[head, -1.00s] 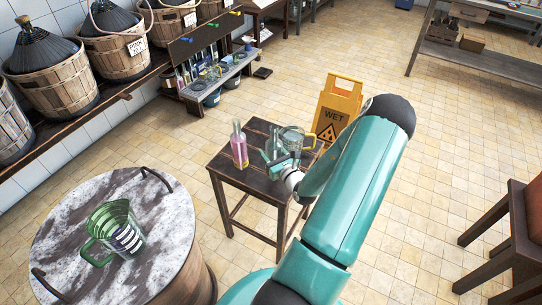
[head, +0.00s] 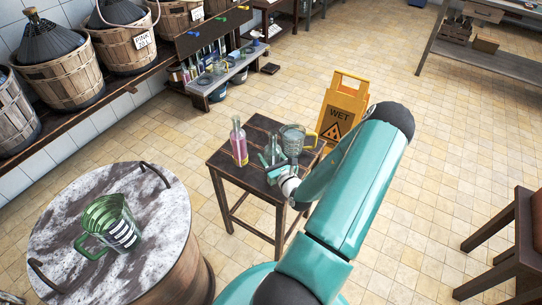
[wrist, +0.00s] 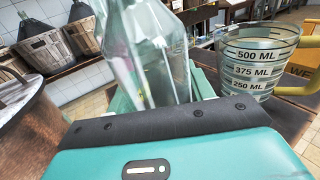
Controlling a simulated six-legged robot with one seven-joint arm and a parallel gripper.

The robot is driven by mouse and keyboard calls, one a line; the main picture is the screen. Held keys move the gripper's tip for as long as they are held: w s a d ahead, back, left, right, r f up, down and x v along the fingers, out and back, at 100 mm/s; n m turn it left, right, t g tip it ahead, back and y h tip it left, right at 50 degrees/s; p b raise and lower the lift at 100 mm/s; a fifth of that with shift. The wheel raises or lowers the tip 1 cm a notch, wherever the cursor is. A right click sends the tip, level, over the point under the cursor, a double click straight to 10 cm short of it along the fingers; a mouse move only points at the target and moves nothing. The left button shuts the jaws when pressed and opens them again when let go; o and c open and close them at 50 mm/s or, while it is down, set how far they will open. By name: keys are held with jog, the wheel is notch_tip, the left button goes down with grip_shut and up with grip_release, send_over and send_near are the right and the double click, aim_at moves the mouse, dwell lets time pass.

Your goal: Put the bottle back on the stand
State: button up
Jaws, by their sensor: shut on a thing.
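A clear, empty-looking glass bottle (wrist: 150,50) fills the middle of the wrist view. My gripper (head: 275,168) is shut on it, with teal fingers on both sides. In the head view it is small and partly hidden by my gripper, at the small dark wooden table (head: 222,165). I cannot tell whether its base touches the tabletop. A bottle with pink contents (head: 239,146) stands upright on the table, left of my gripper. A low grey stand (head: 232,80) with bottles along its back stands against the wall shelf.
A measuring jug with a yellow handle (head: 292,140) stands right beside the held bottle; it also shows in the wrist view (wrist: 255,70). A yellow WET sign (head: 342,108) stands behind the table. A green jug (head: 110,225) sits on a marble-topped barrel (head: 165,235). Floor between is clear.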

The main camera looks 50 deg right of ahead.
jog(key=o, duration=1.5)
jog(key=shift+w+f, duration=0.1)
jog(key=shift+f, duration=0.05)
